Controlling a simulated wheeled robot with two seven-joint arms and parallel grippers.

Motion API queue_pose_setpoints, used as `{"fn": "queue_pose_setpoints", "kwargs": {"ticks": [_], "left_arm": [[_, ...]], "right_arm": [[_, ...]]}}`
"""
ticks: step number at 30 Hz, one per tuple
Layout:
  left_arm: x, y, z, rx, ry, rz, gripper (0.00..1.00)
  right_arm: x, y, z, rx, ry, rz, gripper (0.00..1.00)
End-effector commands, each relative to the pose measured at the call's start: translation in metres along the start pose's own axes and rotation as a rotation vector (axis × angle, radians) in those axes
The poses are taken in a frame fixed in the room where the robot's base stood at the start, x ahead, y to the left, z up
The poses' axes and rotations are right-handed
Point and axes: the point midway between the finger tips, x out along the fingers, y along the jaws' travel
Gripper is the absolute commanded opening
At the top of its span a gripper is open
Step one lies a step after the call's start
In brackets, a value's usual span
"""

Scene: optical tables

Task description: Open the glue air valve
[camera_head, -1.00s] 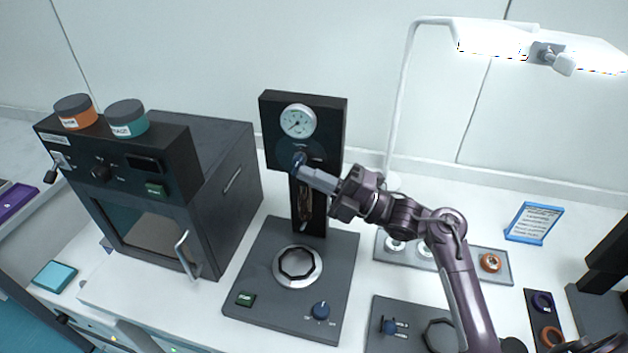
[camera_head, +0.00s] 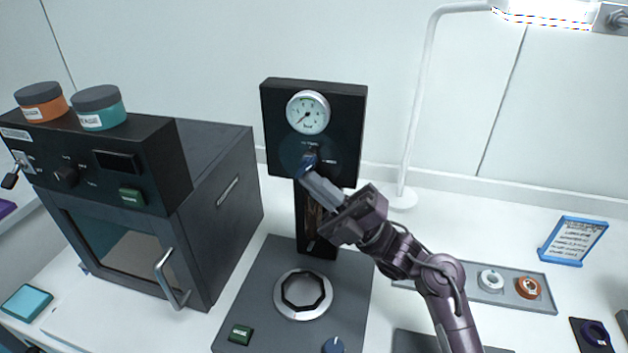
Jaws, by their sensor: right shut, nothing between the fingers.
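The glue station is a black upright panel (camera_head: 347,107) with a round white pressure gauge (camera_head: 308,112) on its upper part, standing behind a grey base (camera_head: 258,293). A small dark blue knob (camera_head: 309,157) sits below the gauge, with small lettering around it that I cannot read fully. My right gripper (camera_head: 306,174) is shut with nothing in it. Its fingertips are at the lower edge of the knob and partly cover it; I cannot tell whether they touch. My left gripper is not in view.
A black oven (camera_head: 225,150) with orange (camera_head: 42,102) and teal (camera_head: 99,108) jars on top stands left. A white lamp post (camera_head: 413,120) and a grey tray (camera_head: 540,303) are at right.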

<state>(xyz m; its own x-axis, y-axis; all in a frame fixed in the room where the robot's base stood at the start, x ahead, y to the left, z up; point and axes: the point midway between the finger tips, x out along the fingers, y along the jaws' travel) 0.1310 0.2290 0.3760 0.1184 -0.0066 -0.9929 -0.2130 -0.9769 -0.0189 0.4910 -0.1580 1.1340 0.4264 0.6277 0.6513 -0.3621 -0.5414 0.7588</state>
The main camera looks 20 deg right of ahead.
Motion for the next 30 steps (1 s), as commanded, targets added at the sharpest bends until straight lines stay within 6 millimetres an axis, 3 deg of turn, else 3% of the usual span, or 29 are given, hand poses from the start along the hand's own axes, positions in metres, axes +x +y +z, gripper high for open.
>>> {"fn": "queue_pose_setpoints", "kwargs": {"ticks": [3, 9, 14, 17, 22, 30], "left_arm": [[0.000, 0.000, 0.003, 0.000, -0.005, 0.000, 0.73], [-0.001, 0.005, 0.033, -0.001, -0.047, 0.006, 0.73], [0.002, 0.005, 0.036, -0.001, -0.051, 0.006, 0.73], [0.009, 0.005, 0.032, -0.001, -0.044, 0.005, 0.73], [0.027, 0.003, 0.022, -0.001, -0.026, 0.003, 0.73], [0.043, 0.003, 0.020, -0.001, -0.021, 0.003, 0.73]], "right_arm": [[0.000, 0.000, 0.000, 0.000, 0.000, 0.000, 0.00], [0.000, 0.000, 0.000, 0.000, 0.000, -0.001, 0.00], [-0.005, -0.001, 0.000, -0.001, -0.001, -0.002, 0.00], [-0.018, -0.003, 0.000, -0.001, -0.001, -0.003, 0.00], [-0.055, -0.003, -0.003, -0.003, -0.001, -0.004, 0.00], [-0.104, 0.042, -0.003, -0.006, 0.001, -0.002, 0.00]]}}
